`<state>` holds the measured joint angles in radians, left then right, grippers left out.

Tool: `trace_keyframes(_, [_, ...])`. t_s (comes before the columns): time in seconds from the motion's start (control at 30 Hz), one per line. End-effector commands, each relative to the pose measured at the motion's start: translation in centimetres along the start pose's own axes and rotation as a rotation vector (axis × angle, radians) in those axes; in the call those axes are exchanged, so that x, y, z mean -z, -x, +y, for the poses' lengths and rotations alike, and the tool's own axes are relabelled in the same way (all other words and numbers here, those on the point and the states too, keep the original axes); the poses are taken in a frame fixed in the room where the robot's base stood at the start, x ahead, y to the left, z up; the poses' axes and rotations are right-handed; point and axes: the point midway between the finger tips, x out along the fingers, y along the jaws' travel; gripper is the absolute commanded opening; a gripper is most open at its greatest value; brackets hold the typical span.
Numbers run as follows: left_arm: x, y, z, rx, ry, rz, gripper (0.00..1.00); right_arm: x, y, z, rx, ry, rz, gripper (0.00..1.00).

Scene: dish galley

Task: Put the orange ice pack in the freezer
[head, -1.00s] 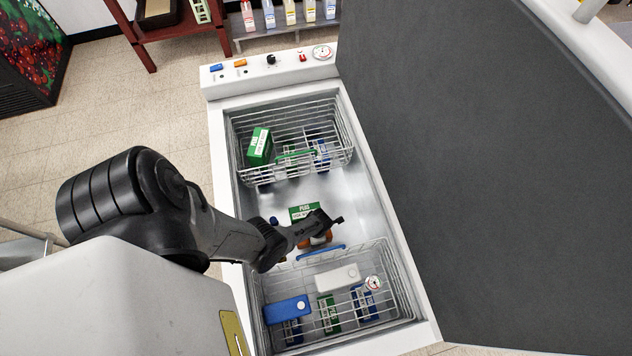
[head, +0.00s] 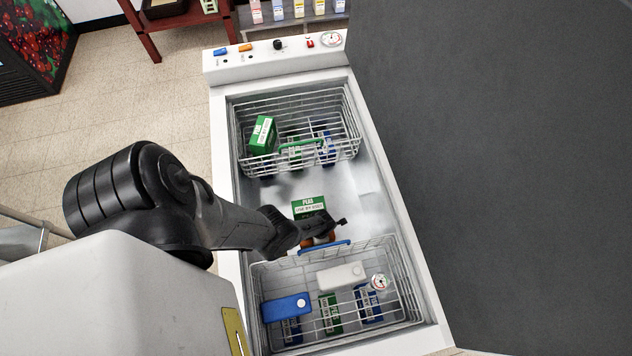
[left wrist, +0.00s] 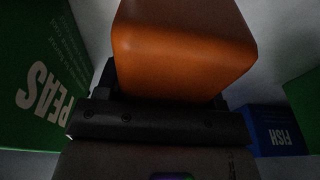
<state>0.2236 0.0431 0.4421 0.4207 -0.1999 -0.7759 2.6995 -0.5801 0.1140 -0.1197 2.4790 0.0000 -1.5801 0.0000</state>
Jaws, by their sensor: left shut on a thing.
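The orange ice pack (left wrist: 180,55) fills the top middle of the left wrist view, between the fingers of my left gripper (left wrist: 165,90). My left gripper (head: 335,228) is shut on it. In the head view the arm comes in from the left and reaches down into the open chest freezer (head: 229,215). Only a small orange part of the pack (head: 318,240) shows there, beneath the gripper, in the gap between the two wire baskets. Whether it touches the freezer floor cannot be told. My right gripper is not in view.
The far wire basket (head: 345,155) holds green and blue boxes. The near wire basket (head: 405,285) holds a white pack (head: 340,276), a blue pack (head: 287,308) and a dial thermometer (head: 379,282). A green peas box (head: 308,206) lies between the baskets. The grey lid (head: 480,150) stands open at right.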

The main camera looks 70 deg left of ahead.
Motion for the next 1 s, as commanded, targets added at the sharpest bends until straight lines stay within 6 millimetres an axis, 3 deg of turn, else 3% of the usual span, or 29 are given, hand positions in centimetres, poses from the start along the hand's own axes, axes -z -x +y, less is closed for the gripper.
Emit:
trace_keyframes(0.23, [-0.1, -0.5, 0.0, 0.000, 0.000, 0.000, 0.25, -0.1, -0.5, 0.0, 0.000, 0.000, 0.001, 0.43])
trace_keyframes(0.27, [0.0, -0.3, 0.0, 0.000, 0.000, 0.001, 0.64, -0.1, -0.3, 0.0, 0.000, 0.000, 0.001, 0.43])
trace_keyframes(0.5, [0.0, -0.3, 0.0, 0.000, 0.000, 0.001, 0.87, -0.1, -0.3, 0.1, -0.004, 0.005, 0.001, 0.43])
trace_keyframes(0.8, [0.0, 0.0, 0.0, 0.000, 0.000, 0.001, 0.87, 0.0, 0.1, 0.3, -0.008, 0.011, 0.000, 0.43])
trace_keyframes(1.0, [0.1, 2.5, 0.0, -0.001, 0.000, 0.000, 0.87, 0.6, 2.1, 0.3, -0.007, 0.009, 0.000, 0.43])
